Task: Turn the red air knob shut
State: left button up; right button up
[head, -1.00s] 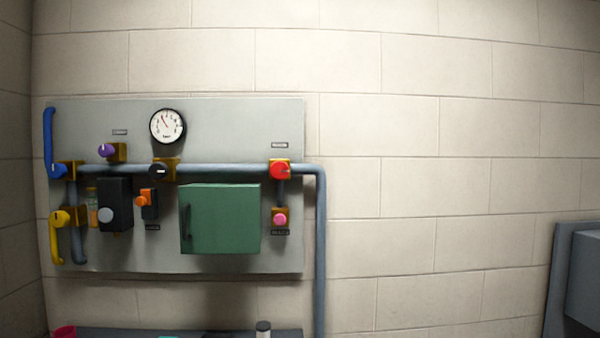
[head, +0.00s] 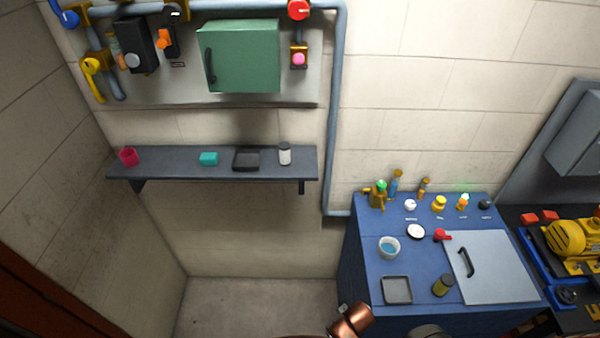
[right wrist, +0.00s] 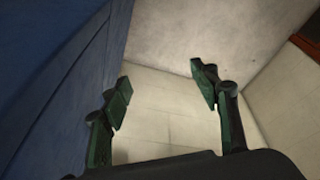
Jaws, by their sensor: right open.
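A round red knob (head: 298,10) with a pale mark sits on a brass fitting of the wall pipe, at the top of the head view. Its label is out of view now. A second, smaller red knob or handle (head: 441,235) stands on the blue bench; I cannot read which one is the air knob. My right gripper (right wrist: 163,90) is open and empty in the right wrist view, with its green-padded fingers spread apart. No red knob shows in that view. My left gripper is not in view.
A green box (head: 240,55) and a yellow lever (head: 93,66) are on the wall panel. A dark shelf (head: 215,165) holds small items below. The blue bench (head: 350,265) carries several knobs, a bowl and a lidded hatch. Floor (head: 250,305) left of it is clear.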

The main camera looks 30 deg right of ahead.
notch_tip(320, 180, up, 15)
jog(key=w+p, duration=0.2)
jog(key=p, duration=0.2)
jog(key=m+t+h+p, duration=0.2)
jog(key=m+t+h, duration=0.6)
jog(key=t, duration=0.4)
send_near(298, 12)
jog(key=w+f+n, duration=0.1)
jog(key=w, duration=0.1)
jog(key=shift+h, duration=0.5)
jog(key=p+x, duration=0.1)
jog(key=x, duration=0.1)
jog(key=p+x, duration=0.1)
jog(key=x, duration=0.3)
jog(key=shift+d+r+p, duration=0.4)
jog(key=shift+d, duration=0.05)
jog(key=shift+w+d+f, duration=0.15)
jog(key=shift+w+d, duration=0.15)
jog(key=shift+w, duration=0.35)
